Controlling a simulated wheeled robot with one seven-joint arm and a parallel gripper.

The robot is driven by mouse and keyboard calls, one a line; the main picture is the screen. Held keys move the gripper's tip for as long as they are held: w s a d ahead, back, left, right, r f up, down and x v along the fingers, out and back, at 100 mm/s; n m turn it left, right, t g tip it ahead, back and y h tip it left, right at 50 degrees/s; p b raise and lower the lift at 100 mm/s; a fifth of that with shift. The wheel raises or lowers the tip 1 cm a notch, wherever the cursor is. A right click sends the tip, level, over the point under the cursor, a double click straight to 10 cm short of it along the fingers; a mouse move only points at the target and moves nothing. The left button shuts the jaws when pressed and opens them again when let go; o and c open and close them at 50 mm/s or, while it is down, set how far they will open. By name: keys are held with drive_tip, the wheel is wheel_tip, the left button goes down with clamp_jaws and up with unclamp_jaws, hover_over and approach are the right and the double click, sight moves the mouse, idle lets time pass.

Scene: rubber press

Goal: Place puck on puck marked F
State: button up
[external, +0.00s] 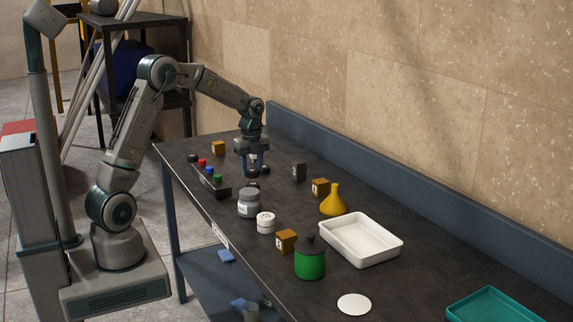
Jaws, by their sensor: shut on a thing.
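My gripper (255,171) points down over the far part of the dark workbench, shut on a small puck (252,159) that is partly hidden by the fingers. A small dark puck (265,170) shows just right of the fingers. Another dark puck (253,186) lies just below the gripper in the picture, near a grey jar. A third dark puck (192,158) lies at the bench's far left. Letters on the pucks are too small to read, so I cannot tell which is marked F.
A button box (213,187) stands left of my gripper. A block (298,171) stands right of my gripper.

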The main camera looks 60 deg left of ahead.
sight(252, 170)
drive_tip(key=shift+f, duration=1.25)
drive_tip(key=shift+f, duration=0.1)
drive_tip(key=shift+f, duration=0.15)
drive_tip(key=o, duration=1)
drive_tip(key=shift+c, duration=0.2)
wheel_tip(252, 170, up, 13)
drive_tip(key=shift+f, duration=0.2)
